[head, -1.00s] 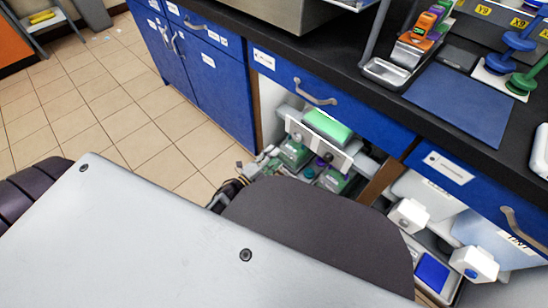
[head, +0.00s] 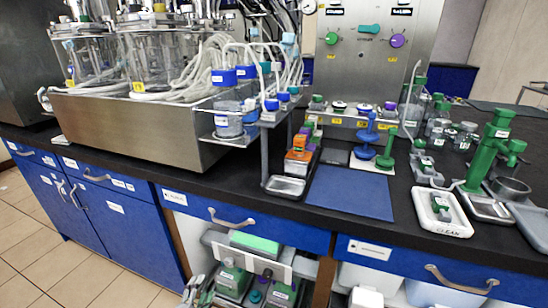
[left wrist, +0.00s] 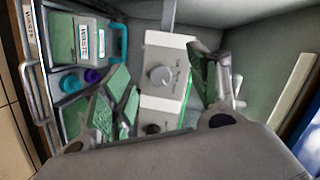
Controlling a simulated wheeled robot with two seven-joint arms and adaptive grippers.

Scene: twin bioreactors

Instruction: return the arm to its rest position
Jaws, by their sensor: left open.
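My left gripper (head: 194,290) shows only in small part at the bottom edge of the head view, in front of the open cabinet bay under the bench. In the left wrist view its fingers (left wrist: 148,132) are apart, with nothing seen held between them. Ahead of them is a pale device with a round knob (left wrist: 161,76). Most of my left arm is out of the head view. My right gripper is in neither view.
The bay holds a green-topped box (head: 254,243) and green items. A wire handle (left wrist: 38,90) and a green box labelled WASTE (left wrist: 78,40) are at left in the wrist view. The bench above carries a blue mat (head: 350,193), bioreactors and a steel panel. Tiled floor (head: 75,270) is clear at left.

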